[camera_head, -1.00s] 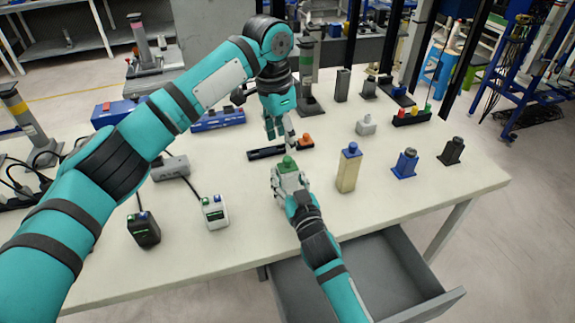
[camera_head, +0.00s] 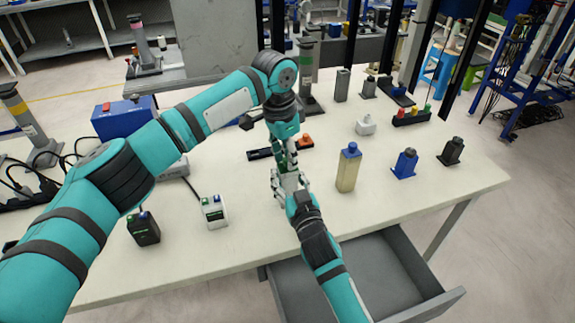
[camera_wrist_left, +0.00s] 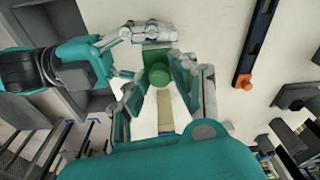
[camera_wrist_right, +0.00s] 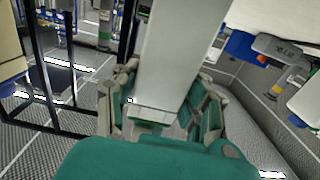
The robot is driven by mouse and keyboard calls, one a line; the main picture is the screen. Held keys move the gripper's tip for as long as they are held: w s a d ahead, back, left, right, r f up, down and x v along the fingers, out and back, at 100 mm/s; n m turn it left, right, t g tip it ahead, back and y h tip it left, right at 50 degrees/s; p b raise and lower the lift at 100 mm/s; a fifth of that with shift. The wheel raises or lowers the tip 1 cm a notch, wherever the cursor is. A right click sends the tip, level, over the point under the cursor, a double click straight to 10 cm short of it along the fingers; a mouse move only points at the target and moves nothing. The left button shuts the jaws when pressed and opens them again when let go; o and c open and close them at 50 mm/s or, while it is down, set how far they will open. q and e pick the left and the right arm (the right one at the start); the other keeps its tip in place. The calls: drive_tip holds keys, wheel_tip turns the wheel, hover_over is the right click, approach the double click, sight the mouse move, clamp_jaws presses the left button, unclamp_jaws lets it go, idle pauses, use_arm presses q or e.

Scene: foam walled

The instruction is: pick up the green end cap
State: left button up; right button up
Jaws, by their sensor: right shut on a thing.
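The green end cap (camera_wrist_left: 158,74) is a short round knob on a square green base. It sits between the fingers of my left gripper (camera_wrist_left: 160,85), which are spread around it. In the head view my left gripper (camera_head: 287,158) points down at the cap, mostly hiding it. My right gripper (camera_head: 288,188) is directly below, shut on a pale block; its fingers also show in the right wrist view (camera_wrist_right: 160,105). There, the pale block (camera_wrist_right: 180,55) fills the space between the fingers, with some green at its lower end. Whether the left fingers touch the cap is unclear.
A beige block with a blue cap (camera_head: 346,174) stands just right of the grippers. A dark bar with an orange end (camera_head: 262,154) lies behind. An open drawer (camera_head: 400,280) is below the table's front edge.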

use_arm(q)
clamp_jaws()
wheel_tip(320, 180, up, 10)
idle(0.5)
use_arm(e)
drive_tip(key=o, duration=1.3)
